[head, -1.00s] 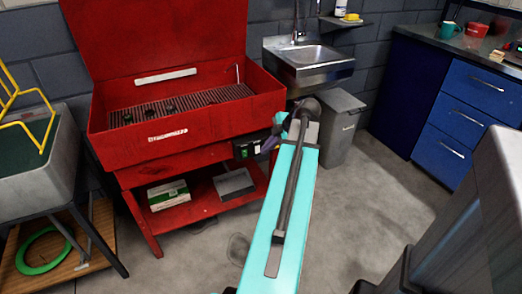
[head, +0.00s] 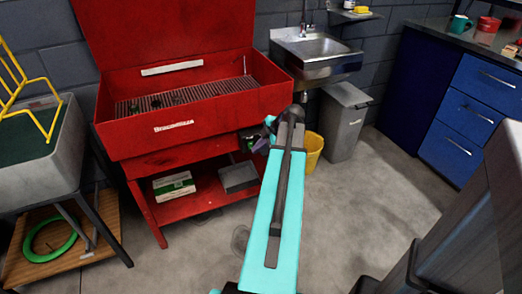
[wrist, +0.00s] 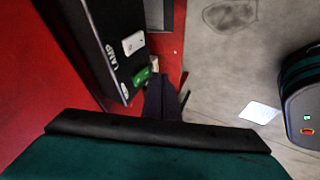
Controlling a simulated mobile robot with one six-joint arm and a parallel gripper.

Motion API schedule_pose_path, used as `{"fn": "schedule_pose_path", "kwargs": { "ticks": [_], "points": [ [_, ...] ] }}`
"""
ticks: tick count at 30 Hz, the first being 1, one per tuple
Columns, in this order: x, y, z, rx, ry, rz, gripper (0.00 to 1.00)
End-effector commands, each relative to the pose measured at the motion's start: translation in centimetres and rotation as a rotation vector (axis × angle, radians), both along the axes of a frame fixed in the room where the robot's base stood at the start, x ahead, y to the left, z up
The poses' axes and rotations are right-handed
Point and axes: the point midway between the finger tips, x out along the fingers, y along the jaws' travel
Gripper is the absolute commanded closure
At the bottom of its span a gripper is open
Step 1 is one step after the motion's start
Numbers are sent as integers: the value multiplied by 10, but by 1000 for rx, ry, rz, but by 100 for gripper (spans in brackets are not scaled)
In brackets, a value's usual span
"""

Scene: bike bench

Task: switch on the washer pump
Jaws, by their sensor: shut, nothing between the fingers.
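The red parts washer (head: 190,130) stands against the wall with its lid up. Its black switch box (head: 250,139) is on the right front, partly hidden by my arm in the head view. In the wrist view the switch box (wrist: 105,40) shows a white switch (wrist: 133,43) beside the word LAMP, and a green switch (wrist: 141,76) nearer my gripper. My gripper (wrist: 158,82) is shut and empty, its tips close beside the green switch. I cannot tell whether they touch it. In the head view my gripper (head: 269,132) is at the washer's right front corner.
A yellow bucket (head: 313,150) and a grey bin (head: 344,125) stand right of the washer, below a steel sink (head: 318,60). The washer's lower shelf holds a green-and-white box (head: 174,186) and a grey box (head: 238,177). The floor in front is mostly clear.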

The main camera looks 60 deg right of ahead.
Motion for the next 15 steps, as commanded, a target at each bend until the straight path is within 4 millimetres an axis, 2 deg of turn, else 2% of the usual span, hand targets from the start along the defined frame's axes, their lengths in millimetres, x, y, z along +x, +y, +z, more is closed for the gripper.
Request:
{"fn": "schedule_pose_path", "kwargs": {
  "ticks": [6, 15],
  "points": [
    [10, -8, -2, -1, 0, 1, 100],
    [12, -8, -2, -1, 0, 1, 100]
  ]
}}
